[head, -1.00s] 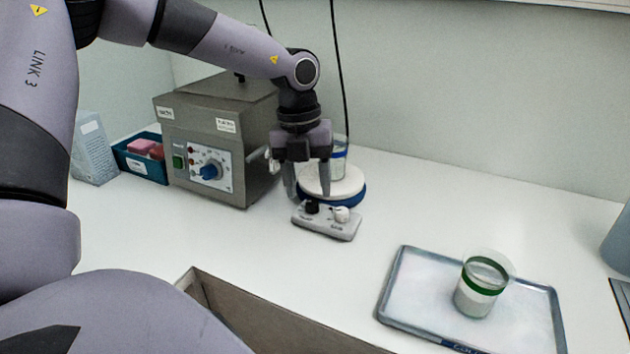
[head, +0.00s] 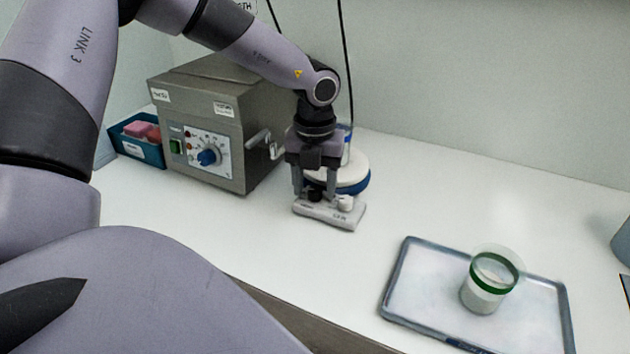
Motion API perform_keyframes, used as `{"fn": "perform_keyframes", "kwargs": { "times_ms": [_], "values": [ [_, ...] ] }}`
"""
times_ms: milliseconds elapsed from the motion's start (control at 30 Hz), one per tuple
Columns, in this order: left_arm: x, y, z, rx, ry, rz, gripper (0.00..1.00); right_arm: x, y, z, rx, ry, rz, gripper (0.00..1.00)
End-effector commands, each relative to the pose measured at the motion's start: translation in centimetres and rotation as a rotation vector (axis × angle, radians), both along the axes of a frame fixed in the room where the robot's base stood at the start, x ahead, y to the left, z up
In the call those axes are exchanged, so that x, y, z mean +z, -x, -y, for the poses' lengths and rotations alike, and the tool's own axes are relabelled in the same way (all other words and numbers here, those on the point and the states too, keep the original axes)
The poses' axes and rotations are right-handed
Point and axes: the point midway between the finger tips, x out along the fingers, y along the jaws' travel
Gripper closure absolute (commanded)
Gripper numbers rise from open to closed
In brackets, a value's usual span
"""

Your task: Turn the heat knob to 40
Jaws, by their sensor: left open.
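A hotplate stirrer with a round white top (head: 350,172) and blue rim stands at mid-counter. Its light grey control panel (head: 328,215) at the front carries a black knob (head: 314,196) on the left and a white knob (head: 345,203) on the right. The labels are too small to read, so I cannot tell which is heat. My left gripper (head: 314,193) points down over the panel with its fingers apart, one on each side of the black knob in this view. Whether they touch it is unclear. My right gripper is out of view.
A grey metal bath (head: 205,125) with a blue dial (head: 208,157) and side crank stands left of the stirrer. A clear vessel (head: 347,150) stands on the plate, partly hidden. A green-banded beaker (head: 484,290) stands on a tray (head: 420,290) at right. The counter between is clear.

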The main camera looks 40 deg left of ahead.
Motion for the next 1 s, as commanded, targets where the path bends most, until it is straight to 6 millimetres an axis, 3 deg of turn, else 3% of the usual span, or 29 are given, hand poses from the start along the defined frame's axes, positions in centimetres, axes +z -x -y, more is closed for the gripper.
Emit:
{"fn": "perform_keyframes", "kwargs": {
  "times_ms": [267,400,433,733,1000],
  "values": [
    [-0.1,0.0,0.0,0.0,0.0,0.001,0.49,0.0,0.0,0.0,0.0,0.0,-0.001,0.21],
    [-0.1,0.0,0.0,0.0,0.0,0.001,0.95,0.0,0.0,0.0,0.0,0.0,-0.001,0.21],
    [-0.1,0.0,0.0,0.0,0.0,0.001,1.0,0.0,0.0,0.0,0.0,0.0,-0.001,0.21],
    [-0.3,0.0,0.0,-0.026,0.0,0.001,1.0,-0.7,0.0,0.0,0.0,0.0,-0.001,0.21],
    [-0.6,-0.1,0.0,-0.171,0.002,0.003,1.0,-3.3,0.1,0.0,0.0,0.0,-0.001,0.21]
  ]
}}
